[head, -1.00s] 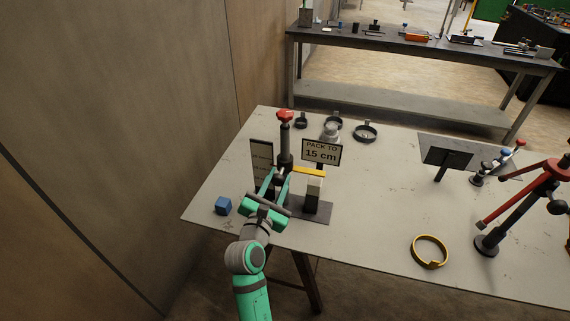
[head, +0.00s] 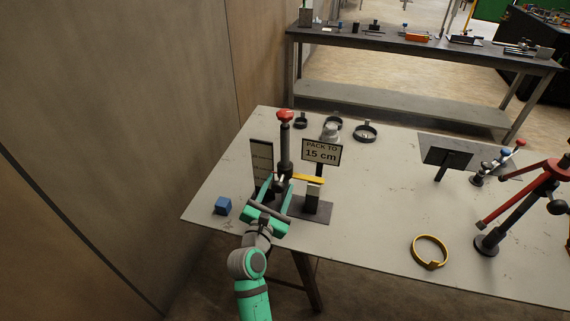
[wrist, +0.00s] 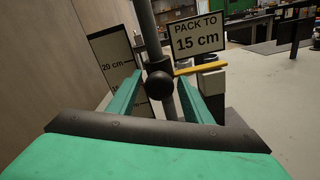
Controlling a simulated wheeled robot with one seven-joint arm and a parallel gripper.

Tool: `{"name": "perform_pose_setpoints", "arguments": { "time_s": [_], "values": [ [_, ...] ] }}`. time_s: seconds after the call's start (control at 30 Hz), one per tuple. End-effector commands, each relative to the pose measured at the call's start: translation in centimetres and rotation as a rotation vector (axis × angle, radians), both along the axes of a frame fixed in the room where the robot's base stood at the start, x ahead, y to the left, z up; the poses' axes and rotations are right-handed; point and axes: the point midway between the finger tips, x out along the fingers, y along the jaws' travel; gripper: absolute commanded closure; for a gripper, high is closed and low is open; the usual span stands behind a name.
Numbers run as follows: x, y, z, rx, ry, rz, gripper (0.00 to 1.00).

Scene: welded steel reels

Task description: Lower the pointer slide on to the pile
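The pointer slide rides on an upright dark post (head: 285,150) with a red cap. Its yellow pointer (head: 309,179) sticks out to the right, and its round dark knob (wrist: 160,85) shows in the wrist view. My gripper (head: 277,187) has its teal fingers on either side of the knob and looks shut on it, though the contact is partly hidden. The pile (head: 312,194) of small blocks stands below the pointer on a dark base (head: 318,214). The pointer is just above or at its top; I cannot tell whether they touch.
A sign (head: 321,151) reading "PACK TO 15 cm" and a marked scale board (head: 261,158) stand behind. A blue cube (head: 223,205) lies left, a yellow ring (head: 430,251) right. A red-handled stand (head: 490,240) is farther right. The table between is clear.

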Motion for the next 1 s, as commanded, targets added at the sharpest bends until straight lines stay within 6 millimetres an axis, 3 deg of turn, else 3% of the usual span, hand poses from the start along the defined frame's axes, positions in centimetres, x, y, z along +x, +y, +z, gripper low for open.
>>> {"name": "perform_pose_setpoints", "arguments": {
  "time_s": [0.37, 1.0],
  "values": [
    [-0.3, 0.2, 0.1, 0.000, -0.002, 0.001, 0.51],
    [-4.4, 1.5, 0.0, 0.001, -0.001, 0.003, 0.51]
  ]
}}
